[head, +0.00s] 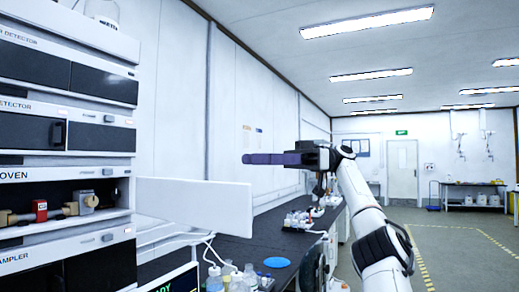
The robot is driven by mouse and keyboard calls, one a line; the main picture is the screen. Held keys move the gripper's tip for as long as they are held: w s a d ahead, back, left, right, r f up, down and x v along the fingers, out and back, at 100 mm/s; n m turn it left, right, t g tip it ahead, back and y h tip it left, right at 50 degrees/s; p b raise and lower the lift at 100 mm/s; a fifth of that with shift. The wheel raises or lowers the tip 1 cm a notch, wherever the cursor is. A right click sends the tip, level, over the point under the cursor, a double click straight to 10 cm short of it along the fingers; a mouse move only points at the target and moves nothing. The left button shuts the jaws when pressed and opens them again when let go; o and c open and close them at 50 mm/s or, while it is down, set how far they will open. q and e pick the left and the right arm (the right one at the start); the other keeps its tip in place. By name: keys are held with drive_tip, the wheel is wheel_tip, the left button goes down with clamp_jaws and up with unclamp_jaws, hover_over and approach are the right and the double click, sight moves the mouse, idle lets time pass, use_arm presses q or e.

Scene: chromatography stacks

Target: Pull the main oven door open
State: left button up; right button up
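The oven (20,175) is the unit labelled OVEN in the instrument stack at the left. Its front is open, showing fittings inside, among them a red block (40,210) and a beige part (88,201). A plain white panel (195,207) stands out from the oven's right edge into the room; it looks like the main oven door, swung open. My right gripper (247,159) is raised above and right of the panel's outer edge, dark fingers pointing left, apart from the panel in the picture. The fingers are seen edge-on, so their gap cannot be told. My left gripper is out of view.
Detector units (98,84) are above the oven and a sampler (98,266) is below. A dark bench (245,248) behind the panel carries bottles (215,280), a blue disc (277,262) and small glassware. Open floor (450,245) lies to the right.

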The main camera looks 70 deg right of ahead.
drive_tip(key=shift+a+r, duration=0.15)
drive_tip(key=shift+r, duration=0.9)
